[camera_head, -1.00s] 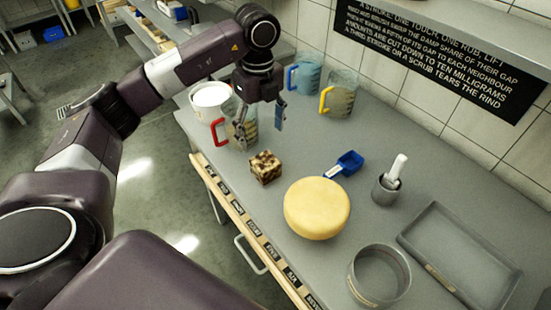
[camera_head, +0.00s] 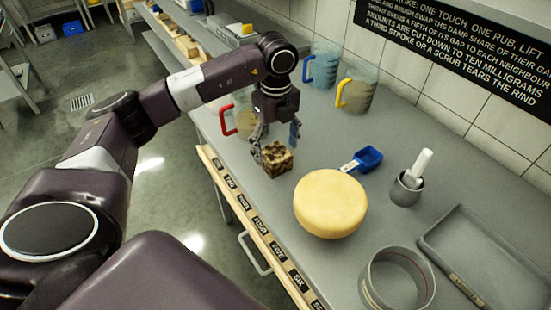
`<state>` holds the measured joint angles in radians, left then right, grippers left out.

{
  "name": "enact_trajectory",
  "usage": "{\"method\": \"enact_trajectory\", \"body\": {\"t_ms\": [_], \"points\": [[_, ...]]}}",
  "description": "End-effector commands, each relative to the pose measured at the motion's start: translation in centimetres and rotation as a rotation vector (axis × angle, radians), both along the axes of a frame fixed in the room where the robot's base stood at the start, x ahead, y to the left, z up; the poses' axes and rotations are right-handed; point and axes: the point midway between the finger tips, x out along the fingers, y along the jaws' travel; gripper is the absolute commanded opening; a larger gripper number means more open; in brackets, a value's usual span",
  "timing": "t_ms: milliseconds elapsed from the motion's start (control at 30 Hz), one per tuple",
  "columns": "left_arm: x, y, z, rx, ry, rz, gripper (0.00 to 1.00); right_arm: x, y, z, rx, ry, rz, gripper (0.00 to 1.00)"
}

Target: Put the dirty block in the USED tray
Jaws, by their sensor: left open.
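The dirty block (camera_head: 277,161), a small cube with brown and cream patches, stands on the grey bench near its front edge. My left gripper (camera_head: 275,149) is open just above and around the block, pointing down. One finger is at the block's left side and the other is behind its right side. I cannot tell whether either finger touches it. A shallow grey tray (camera_head: 431,246) with a small label on its front wall lies at the right; the label is too small to read. My right gripper is not in view.
A yellow cheese wheel (camera_head: 330,203) lies right of the block, with a blue scoop (camera_head: 368,158) behind it. A grey ring-shaped container (camera_head: 397,287) and a small pot with a white-handled tool (camera_head: 407,188) stand near the tray. Jugs with red, blue and yellow (camera_head: 357,90) handles stand behind.

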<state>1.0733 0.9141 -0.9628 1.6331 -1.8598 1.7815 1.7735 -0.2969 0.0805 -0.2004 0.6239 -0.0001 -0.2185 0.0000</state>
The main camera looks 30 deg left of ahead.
Motion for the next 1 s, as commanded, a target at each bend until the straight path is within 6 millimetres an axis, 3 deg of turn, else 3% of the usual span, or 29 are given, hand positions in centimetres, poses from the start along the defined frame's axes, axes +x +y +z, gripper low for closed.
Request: {"method": "enact_trajectory", "body": {"t_ms": [133,300,567,1000], "points": [[0.1,0.3,-2.0,0.001,0.006,0.001,0.71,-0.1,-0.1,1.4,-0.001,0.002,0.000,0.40],[0.2,0.3,-4.1,0.000,0.001,0.000,0.71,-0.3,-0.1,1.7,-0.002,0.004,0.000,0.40],[0.2,0.3,-4.4,0.000,0.000,0.000,0.71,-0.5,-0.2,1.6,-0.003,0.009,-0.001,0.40],[0.2,0.3,-4.4,0.000,0.000,0.000,0.24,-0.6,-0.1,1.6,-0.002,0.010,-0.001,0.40]]}}
